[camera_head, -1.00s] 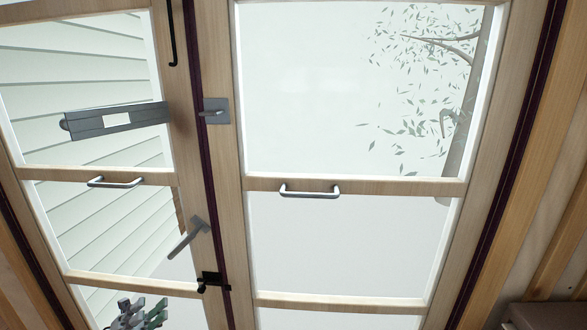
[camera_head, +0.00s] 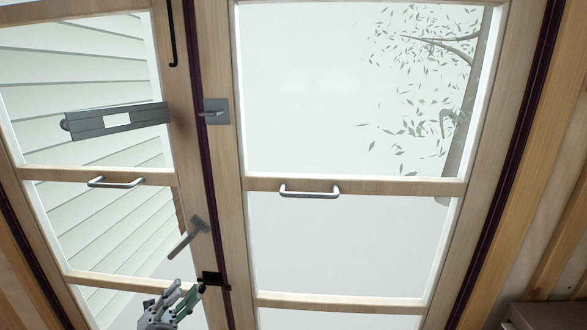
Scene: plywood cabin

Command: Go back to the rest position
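My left gripper (camera_head: 186,287) is at the bottom left of the head view, in front of the lower part of the left door panel (camera_head: 120,285). Its two fingers point up and to the right, with a gap between their tips; nothing shows between them. The tips appear just left of a small black latch (camera_head: 212,279) at the seam between the panels; I cannot tell whether they touch it. My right gripper is not in view.
A brown object (camera_head: 545,315) is at the bottom right corner.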

